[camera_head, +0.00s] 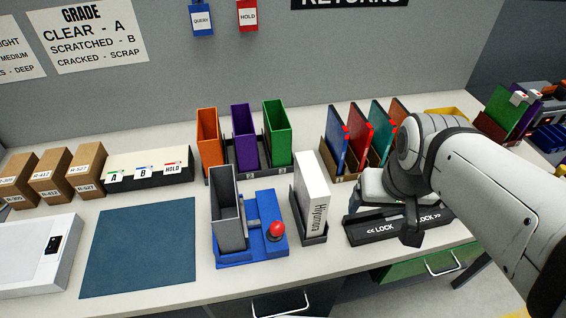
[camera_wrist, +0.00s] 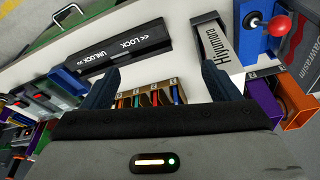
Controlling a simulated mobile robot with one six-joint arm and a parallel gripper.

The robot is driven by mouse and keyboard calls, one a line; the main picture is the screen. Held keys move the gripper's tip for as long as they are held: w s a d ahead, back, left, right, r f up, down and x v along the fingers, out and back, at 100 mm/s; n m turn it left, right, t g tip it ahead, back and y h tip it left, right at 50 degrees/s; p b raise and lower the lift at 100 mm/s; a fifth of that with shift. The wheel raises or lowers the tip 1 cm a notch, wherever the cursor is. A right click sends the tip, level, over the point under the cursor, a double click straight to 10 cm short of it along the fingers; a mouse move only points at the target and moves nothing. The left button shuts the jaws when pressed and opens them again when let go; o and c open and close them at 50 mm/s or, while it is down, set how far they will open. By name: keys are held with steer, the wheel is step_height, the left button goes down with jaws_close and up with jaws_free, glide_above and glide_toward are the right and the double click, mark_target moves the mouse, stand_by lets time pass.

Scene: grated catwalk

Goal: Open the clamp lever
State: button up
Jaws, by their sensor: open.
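A blue fixture (camera_head: 250,245) with a grey upright slot holder stands on the bench. A red ball knob (camera_head: 275,230) tops the lever at its right side. The knob also shows at the top right of the wrist view (camera_wrist: 280,25). A black bar (camera_head: 365,229) marked LOCK with arrows lies farther right; in the wrist view (camera_wrist: 125,47) it reads LOCK and UNLOCK. I cannot tell whether the lever is clamped. My gripper (camera_wrist: 158,84) is open and empty, over the bench near the bar, apart from the knob. My arm hides part of the bar in the head view.
A white box (camera_head: 315,193) labelled Hiyumora stands in a dark holder between the fixture and the bar. Orange, purple and green bins (camera_head: 241,137) stand behind. Coloured upright cases (camera_head: 359,140) stand behind the bar. A blue mat (camera_head: 139,246) is clear at left.

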steer(key=shift+a, duration=0.2)
steer(key=shift+c, duration=0.8)
steer(key=a+n+b, duration=0.1)
steer(key=a, duration=0.1)
steer(key=w+a+f+n+g+b, duration=0.1)
steer(key=a+n, duration=0.1)
steer(key=a, duration=0.1)
steer(key=w+a+n+b, duration=0.1)
steer(key=a+n, duration=0.1)
steer(key=a, duration=0.1)
steer(key=shift+a+f, duration=0.15)
steer(key=c, duration=0.5)
steer(key=n+g+b, duration=0.2)
steer(key=n+b, duration=0.1)
steer(key=n, duration=0.2)
glide_above(277, 225)
steer(key=shift+s+a+f, duration=0.1)
steer(key=shift+s+f, duration=0.1)
steer(key=shift+f, duration=0.25)
steer(key=f, duration=0.7)
steer(key=shift+w+f, duration=0.2)
steer(key=shift+f, duration=0.1)
steer(key=c, duration=0.9)
